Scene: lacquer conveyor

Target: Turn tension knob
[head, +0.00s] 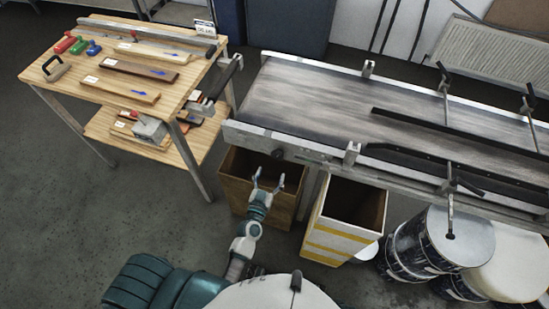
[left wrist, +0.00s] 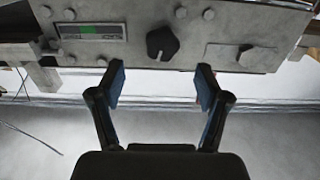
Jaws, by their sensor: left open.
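The black tension knob (left wrist: 162,43) is on the conveyor's metal side plate, ahead of my left gripper and midway between its fingers in the left wrist view. In the head view the dark knob (head: 278,154) shows on the near end of the conveyor's side rail. My left gripper (left wrist: 160,88) is open and empty, its two fingers apart and short of the knob. In the head view the left gripper (head: 268,181) is just below and in front of the knob. A green and white indicator (left wrist: 90,31) is left of the knob. My right gripper is not visible.
The conveyor belt (head: 310,95) runs right from the knob. A brown bin (head: 233,190) and a white-yellow bin (head: 325,235) stand below it. Drums (head: 425,245) stand at right. A wooden table (head: 115,95) with boards and tools is at left; grey floor lies in front of it.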

